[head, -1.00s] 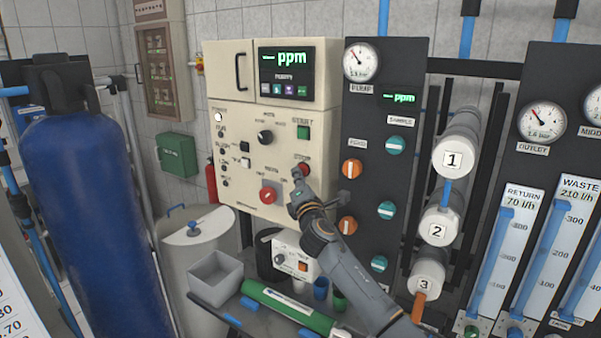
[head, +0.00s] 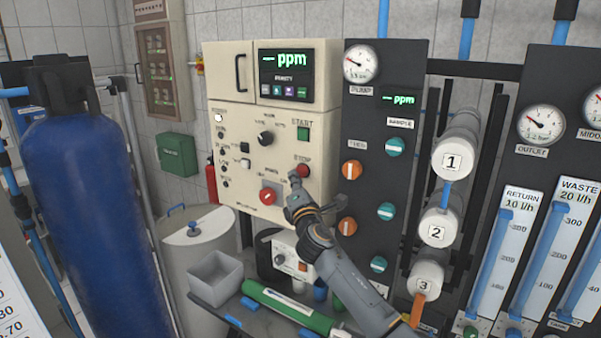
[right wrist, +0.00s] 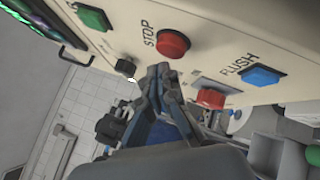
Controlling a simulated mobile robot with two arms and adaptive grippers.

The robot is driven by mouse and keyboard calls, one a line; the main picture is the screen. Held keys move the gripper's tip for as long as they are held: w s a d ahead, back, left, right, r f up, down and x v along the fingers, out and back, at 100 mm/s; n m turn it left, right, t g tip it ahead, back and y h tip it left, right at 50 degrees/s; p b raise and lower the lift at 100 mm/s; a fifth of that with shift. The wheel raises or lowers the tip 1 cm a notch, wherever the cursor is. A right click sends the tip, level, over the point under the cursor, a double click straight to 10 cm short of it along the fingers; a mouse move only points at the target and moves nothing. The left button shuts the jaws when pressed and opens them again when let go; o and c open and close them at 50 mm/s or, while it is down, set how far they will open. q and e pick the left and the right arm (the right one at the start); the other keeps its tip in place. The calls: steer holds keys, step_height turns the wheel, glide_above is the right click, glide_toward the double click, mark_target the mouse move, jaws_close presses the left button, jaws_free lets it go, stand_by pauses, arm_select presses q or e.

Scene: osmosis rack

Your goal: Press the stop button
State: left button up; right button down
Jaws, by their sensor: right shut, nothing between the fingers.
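The red stop button (head: 303,170) is on the cream control panel, under the green START button. It also shows in the right wrist view (right wrist: 173,43) beside the STOP label. My right gripper (head: 294,178) is shut and empty, with its fingertips just in front of and to the left of the stop button. In the right wrist view its closed fingertips (right wrist: 160,72) lie just below the button; a small gap seems to part them, but contact is hard to judge. My left gripper is not in view.
The cream panel (head: 235,190) also has a larger red knob (head: 267,196) below left. The wrist view shows a blue FLUSH button (right wrist: 262,76) and a green button (right wrist: 93,17).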

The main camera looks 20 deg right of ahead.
steer(key=s+a, duration=0.1)
steer(key=a, duration=0.1)
steer(key=s+a+p, duration=0.1)
steer(key=s+a, duration=0.1)
stand_by(0.4)
steer(key=shift+s+f, duration=0.1)
stand_by(0.5)
